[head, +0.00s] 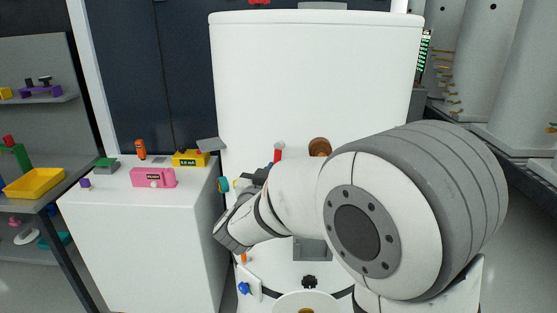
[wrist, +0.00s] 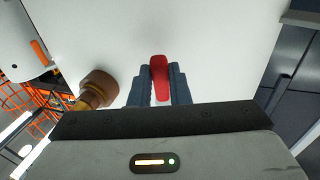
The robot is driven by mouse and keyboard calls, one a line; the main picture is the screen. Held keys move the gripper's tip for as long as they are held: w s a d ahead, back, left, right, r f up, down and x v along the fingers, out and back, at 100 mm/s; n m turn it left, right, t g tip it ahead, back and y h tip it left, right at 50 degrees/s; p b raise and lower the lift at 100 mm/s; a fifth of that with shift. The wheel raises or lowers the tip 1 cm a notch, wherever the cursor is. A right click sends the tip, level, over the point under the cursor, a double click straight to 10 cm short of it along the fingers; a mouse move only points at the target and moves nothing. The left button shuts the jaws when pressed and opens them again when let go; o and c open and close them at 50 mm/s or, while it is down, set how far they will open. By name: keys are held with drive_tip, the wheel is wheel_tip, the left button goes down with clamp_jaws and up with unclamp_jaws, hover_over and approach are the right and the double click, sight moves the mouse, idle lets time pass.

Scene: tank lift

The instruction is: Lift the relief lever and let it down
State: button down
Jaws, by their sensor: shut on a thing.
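The relief lever is a red handle (wrist: 160,68) in the middle of the wrist view, against the white tank wall (wrist: 215,40). My gripper (wrist: 162,80) is shut on it, one dark finger on each side, with the red end showing beyond the fingertips. In the head view the red lever (head: 278,151) shows low on the front of the large white tank (head: 315,75). My arm covers much of the tank's lower front there, and the grip itself is not clear. The lever's pivot and its exact tilt cannot be told.
A brown round fitting (wrist: 98,88) sits left of the lever in the wrist view; it also shows in the head view (head: 320,147). A white cabinet (head: 140,235) left of the tank bears a pink box (head: 153,177) and a yellow box (head: 190,158). Shelves stand far left.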

drive_tip(key=shift+s+a+r+g+y+p, duration=0.15)
drive_tip(key=shift+r+g+p, duration=0.25)
drive_tip(key=shift+p, duration=1.05)
drive_tip(key=shift+s+r+g+y+p, duration=0.15)
drive_tip(key=shift+r+g+p, duration=0.25)
drive_tip(key=shift+p, duration=1.05)
drive_tip(key=shift+f+p, duration=0.15)
drive_tip(key=shift+p, duration=0.25)
drive_tip(key=shift+s+r+g+p, duration=0.15)
drive_tip(key=shift+r+g+p, duration=0.2)
drive_tip(key=shift+p, duration=0.65)
drive_tip(key=shift+f+b, duration=0.35)
drive_tip(key=shift+b, duration=0.2)
drive_tip(key=shift+w+f+t+b, duration=0.45)
drive_tip(key=shift+t+b, duration=0.5)
drive_tip(key=shift+b, duration=2.2)
drive_tip(key=shift+f+b, duration=0.15)
drive_tip(key=shift+b, duration=0.6)
drive_tip(key=shift+w+d+f+t+h+b, duration=0.3)
drive_tip(key=shift+t+h+b, duration=0.45)
drive_tip(key=shift+b, duration=1.55)
drive_tip(key=c, duration=1.2)
unclamp_jaws()
drive_tip(key=shift+w, duration=0.1)
drive_tip(key=shift+c, duration=0.2)
